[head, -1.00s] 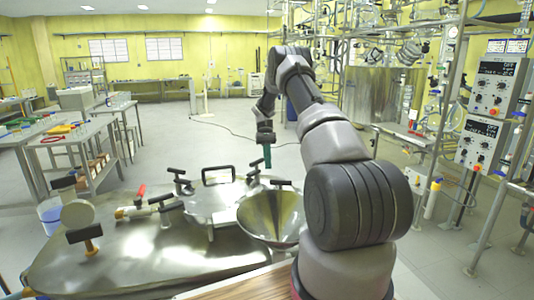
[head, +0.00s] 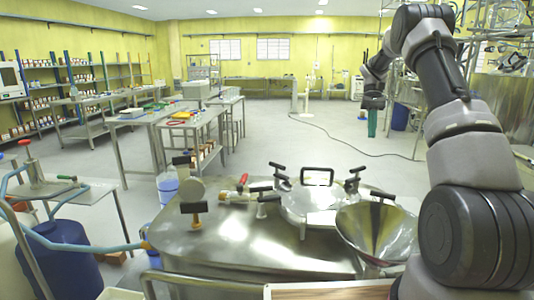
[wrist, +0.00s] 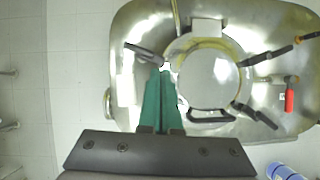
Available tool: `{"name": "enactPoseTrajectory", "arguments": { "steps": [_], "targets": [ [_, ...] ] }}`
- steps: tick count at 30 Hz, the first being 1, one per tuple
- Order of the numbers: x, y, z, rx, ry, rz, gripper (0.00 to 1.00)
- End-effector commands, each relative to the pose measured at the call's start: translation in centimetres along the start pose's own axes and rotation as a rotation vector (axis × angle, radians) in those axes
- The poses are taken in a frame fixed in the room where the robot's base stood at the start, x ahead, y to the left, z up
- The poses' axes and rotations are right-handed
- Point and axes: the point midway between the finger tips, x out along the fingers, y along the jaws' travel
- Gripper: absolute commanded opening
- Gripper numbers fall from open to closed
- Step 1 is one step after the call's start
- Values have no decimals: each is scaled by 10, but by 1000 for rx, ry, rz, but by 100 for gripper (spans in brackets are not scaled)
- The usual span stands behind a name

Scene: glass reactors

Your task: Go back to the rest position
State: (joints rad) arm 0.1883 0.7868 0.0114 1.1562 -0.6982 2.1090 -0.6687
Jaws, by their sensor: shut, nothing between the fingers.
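My gripper (head: 372,122) has green fingers and hangs pointing down at the end of my raised arm, at the right of the head view. In the wrist view its green fingers (wrist: 160,100) are together with nothing between them. Below it in the wrist view is the steel reactor lid (wrist: 130,60) with its round hatch (wrist: 208,80). The fingers show in front of the lid's edge and appear well above it.
The steel reactor top (head: 240,240) carries several black-handled clamps, a red-handled valve (head: 243,180) and a steel funnel (head: 375,232). A blue drum (head: 62,262) stands at the left. Steel tables (head: 150,125) stand beyond. The floor behind the reactor (head: 290,135) is mostly clear.

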Motion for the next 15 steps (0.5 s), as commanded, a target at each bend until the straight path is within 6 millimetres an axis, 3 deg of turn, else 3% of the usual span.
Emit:
{"name": "enactPoseTrajectory", "arguments": {
  "steps": [1, 6, 15],
  "targets": [
    [-13, -4, 18, -7, 35, 2, 0],
    [-41, -16, 73, -25, 155, 0, 0],
    [-63, -35, 171, -38, 374, -35, 0]
  ]
}}
